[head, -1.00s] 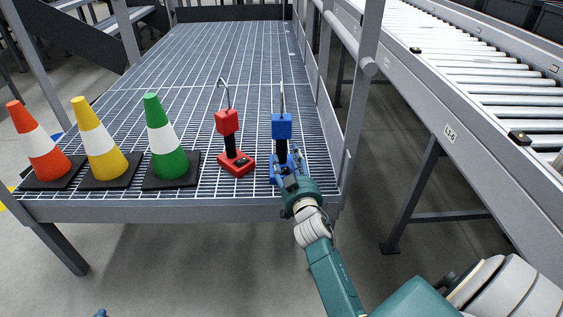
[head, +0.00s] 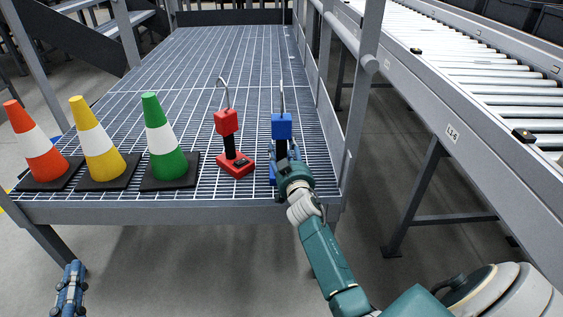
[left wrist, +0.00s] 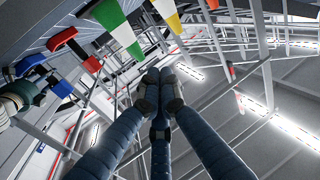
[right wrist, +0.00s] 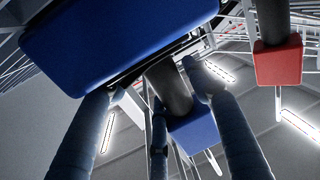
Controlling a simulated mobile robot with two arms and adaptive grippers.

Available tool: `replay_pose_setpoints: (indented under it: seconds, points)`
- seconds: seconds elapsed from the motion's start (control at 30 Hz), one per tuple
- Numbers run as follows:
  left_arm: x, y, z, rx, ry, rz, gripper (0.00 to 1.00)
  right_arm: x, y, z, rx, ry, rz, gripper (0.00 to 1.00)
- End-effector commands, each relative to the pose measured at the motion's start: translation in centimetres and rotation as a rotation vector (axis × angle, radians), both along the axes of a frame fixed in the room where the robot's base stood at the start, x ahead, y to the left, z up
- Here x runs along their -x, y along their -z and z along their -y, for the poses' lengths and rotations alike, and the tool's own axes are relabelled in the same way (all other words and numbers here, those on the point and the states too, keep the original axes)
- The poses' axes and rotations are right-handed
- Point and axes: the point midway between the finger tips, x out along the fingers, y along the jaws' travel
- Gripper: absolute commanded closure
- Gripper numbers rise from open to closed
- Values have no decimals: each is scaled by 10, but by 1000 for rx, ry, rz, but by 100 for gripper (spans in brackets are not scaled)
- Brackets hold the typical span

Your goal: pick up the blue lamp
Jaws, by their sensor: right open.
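The blue lamp (head: 282,126) stands upright near the front right of the grated platform, with a blue head, black handle, blue base and a hook on top. My right gripper (head: 284,162) is at its lower part and partly hides its base. In the right wrist view, the lamp's blue base (right wrist: 120,40) looms close. The open fingers of my right gripper (right wrist: 155,85) lie either side of the black handle; contact is not clear. My left gripper (head: 72,285) is low at the left, away from the lamp. Its fingertips meet with nothing between them in the left wrist view (left wrist: 158,90).
A red lamp (head: 227,124) stands just left of the blue one. Green (head: 161,140), yellow (head: 97,140) and orange (head: 35,145) cones line the platform's front left. A railing post (head: 357,110) and roller conveyor (head: 470,80) are at the right. The grating behind is clear.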

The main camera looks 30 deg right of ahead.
Motion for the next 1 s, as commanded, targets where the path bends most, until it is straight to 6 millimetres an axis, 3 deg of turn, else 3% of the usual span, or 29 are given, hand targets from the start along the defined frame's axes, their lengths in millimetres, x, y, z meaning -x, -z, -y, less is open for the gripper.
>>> replay_pose_setpoints:
  seconds: [0.1, 0.33, 0.77, 1.0]
  points:
    - [0, 0, 0, 0, 0, -1, 100, 0, 0, 0, 0, 0, 0, 53]
    - [0, 0, 0, 0, 0, -1, 100, 0, 0, 0, 0, 0, 0, 99]
    - [0, 3, 0, -5, 0, -22, 100, 0, -6, 0, 1, -1, 4, 100]
    - [6, 44, -8, -49, -14, -194, 100, 0, -20, 0, 1, 0, 6, 100]
